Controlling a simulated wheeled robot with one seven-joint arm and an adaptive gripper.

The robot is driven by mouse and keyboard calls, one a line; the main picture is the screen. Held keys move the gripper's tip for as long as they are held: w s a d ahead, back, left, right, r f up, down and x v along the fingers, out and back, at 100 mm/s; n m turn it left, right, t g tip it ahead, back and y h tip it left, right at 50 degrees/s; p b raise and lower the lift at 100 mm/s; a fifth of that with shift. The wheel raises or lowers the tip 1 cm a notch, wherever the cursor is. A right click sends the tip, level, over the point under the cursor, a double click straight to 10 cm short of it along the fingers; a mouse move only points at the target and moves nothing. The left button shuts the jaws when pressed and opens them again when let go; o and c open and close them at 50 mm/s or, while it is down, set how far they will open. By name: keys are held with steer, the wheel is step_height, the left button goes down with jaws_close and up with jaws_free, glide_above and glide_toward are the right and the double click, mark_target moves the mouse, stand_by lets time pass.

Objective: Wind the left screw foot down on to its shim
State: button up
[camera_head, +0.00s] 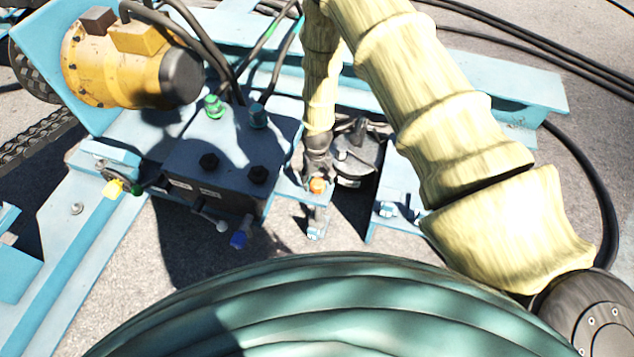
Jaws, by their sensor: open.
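An upright screw with an orange head (317,186) stands in a light blue bracket in the middle of the view and looks like the left screw foot. Its lower end (316,231) is small and pale near the ground. I cannot make out a separate shim or any gap there. My gripper (357,155) is dark and open, just right of and above the orange head. It appears apart from the screw, and I see nothing held in it. The wrist and shadow partly hide its fingers.
A dark valve block (230,160) with hoses, fittings and levers stands close to the left. A yellow motor (130,65) is at upper left. Light blue frame beams (515,85) run behind. A bolted blue bracket (400,190) is to the right. Black cable (590,150) lies at right.

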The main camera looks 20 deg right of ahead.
mark_target(317, 183)
step_height(317, 183, up, 9)
stand_by(0.5)
steer(key=shift+r, duration=0.1)
